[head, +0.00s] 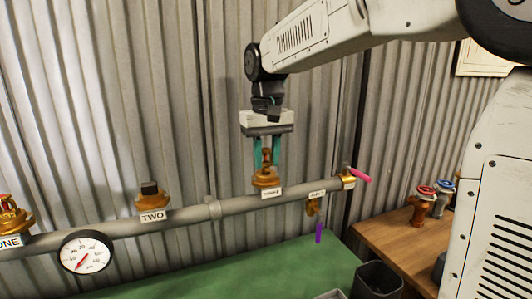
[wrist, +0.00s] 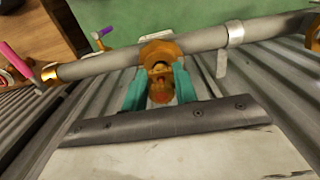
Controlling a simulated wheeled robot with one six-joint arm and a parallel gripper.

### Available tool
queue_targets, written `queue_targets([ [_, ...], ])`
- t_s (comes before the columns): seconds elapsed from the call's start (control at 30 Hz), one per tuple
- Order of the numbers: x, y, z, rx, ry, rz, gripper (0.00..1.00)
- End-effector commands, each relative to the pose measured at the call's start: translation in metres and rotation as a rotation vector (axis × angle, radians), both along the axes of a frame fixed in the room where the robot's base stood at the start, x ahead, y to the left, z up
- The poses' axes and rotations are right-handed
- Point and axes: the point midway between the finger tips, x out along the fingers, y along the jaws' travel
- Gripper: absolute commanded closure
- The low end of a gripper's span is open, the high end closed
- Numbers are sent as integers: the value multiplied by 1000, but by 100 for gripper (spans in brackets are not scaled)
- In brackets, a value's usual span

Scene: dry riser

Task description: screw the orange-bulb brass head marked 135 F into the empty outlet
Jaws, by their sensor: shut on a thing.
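My gripper (head: 266,152) has teal fingers pointing down, shut on a small brass head (head: 266,158). The head stands upright, directly over the brass outlet (head: 267,179) above the THREE label. In the wrist view the teal fingers (wrist: 160,90) flank the head, and its orange-red bulb (wrist: 161,87) shows between them. The outlet's brass body (wrist: 159,49) shows just beyond. The head appears to meet the outlet, but I cannot tell how far it is threaded in. The 135 F mark is not readable.
A gauge (head: 86,251), purple lever (head: 319,233) and pink handle (head: 361,176) project nearby. A dark bin (head: 377,279) and red-topped valve (head: 424,202) stand right.

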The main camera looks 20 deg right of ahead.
Motion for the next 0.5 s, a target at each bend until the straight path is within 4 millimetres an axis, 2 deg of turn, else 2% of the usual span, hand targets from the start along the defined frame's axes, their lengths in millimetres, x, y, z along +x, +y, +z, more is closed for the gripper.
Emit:
queue_targets([
  [0.5,0,0,-13,0,0,0,99],
])
